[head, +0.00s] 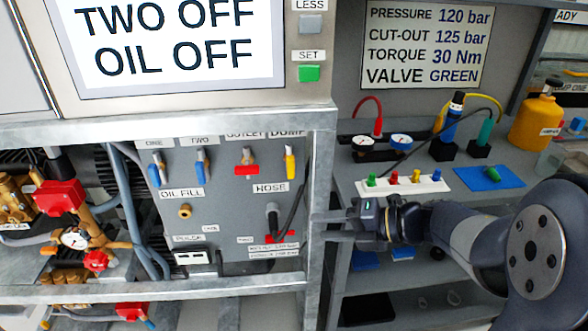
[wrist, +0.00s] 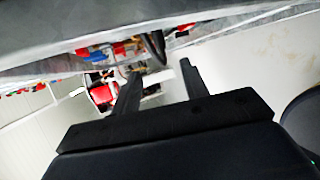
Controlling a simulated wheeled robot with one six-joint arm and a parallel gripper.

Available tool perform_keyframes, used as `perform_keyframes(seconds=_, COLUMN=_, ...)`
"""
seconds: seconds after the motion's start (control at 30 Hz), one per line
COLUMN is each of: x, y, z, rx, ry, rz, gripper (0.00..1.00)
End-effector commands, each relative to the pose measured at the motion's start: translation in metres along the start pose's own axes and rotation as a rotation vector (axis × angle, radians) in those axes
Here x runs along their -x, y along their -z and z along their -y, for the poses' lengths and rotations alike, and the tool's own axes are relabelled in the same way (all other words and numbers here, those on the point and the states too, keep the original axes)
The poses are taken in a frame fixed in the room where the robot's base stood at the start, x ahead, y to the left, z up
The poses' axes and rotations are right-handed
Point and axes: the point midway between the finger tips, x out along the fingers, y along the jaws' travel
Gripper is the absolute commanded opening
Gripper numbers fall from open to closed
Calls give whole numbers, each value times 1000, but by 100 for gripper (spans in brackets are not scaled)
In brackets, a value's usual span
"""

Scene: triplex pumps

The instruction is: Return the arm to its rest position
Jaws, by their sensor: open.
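My gripper (head: 335,226) is at the end of my arm, which reaches in from the right in the head view. Its two fingers point left, in front of the frame post (head: 318,200) between the pump panel and the shelf unit. In the wrist view my gripper (wrist: 158,85) shows two dark fingers spread apart with nothing held between them. I cannot tell whether a finger touches the post.
The panel (head: 225,215) with coloured valve handles is left of my gripper. A shelf (head: 345,180) behind my arm holds gauges, a white rack (head: 402,183), a blue mat (head: 490,178) and a yellow jug (head: 536,120). A metal beam (wrist: 150,30) crosses the wrist view's top.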

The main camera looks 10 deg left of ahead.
Motion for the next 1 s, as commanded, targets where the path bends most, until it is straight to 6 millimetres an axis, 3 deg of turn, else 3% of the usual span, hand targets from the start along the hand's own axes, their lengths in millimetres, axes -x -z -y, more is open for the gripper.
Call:
perform_keyframes(seconds=0.6, x=-94, y=1, z=1, rx=1, ry=0, rz=-4, gripper=42)
perform_keyframes(seconds=0.73, x=-105, y=1, z=1, rx=-1, ry=0, rz=-3, gripper=42)
perform_keyframes(seconds=1.0, x=-101, y=6, z=0, rx=-1, ry=0, rz=-1, gripper=42)
